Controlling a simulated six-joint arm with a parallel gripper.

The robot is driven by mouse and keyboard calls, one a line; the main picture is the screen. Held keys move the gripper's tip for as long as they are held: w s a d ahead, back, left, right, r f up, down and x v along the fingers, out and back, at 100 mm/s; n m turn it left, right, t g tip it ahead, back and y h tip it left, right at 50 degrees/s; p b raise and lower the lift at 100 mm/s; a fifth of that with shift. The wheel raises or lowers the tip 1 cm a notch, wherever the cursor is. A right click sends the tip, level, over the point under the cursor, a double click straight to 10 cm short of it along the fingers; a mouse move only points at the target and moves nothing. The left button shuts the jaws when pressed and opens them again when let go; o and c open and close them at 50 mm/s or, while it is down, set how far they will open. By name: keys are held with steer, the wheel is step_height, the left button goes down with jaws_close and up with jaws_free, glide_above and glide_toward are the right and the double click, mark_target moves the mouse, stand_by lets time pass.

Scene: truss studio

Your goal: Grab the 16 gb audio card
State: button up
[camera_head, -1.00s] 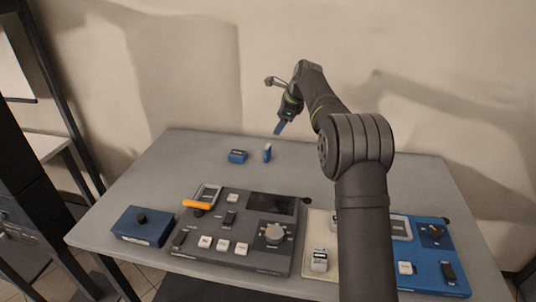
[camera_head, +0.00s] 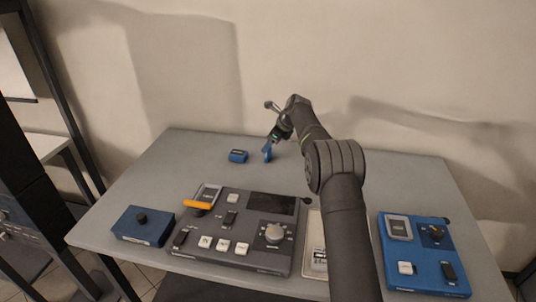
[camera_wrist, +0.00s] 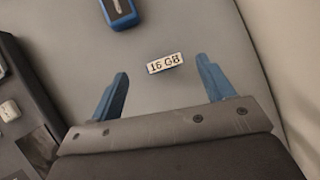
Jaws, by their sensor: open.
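The 16 GB card stands upright on the table; its narrow white edge, labelled "16 GB" (camera_wrist: 165,63), faces the wrist camera. My gripper (camera_wrist: 162,67) has its two blue fingers wide apart, one on each side of the label, with a gap to the card on both sides. In the head view my gripper (camera_head: 269,149) is down at the card's place, and its blue fingers merge with the blue card, mostly hiding it. How far the fingertips are above the table is hard to tell.
A blue block with a dark label (camera_head: 238,156) lies left of the card, also at the top of the wrist view (camera_wrist: 118,12). A dark control panel (camera_head: 190,238), a small blue box (camera_head: 142,226) and a blue panel (camera_head: 455,240) line the front. The table behind is clear.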

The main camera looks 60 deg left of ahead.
mark_target(269, 161)
steer(key=x, duration=0.3)
steer(key=shift+w+f, duration=0.2)
steer(key=shift+f, duration=0.4)
steer(key=shift+s+a+f, duration=0.1)
steer(key=shift+a+f, duration=0.3)
steer(key=shift+f, duration=0.25)
steer(key=c, duration=1.1)
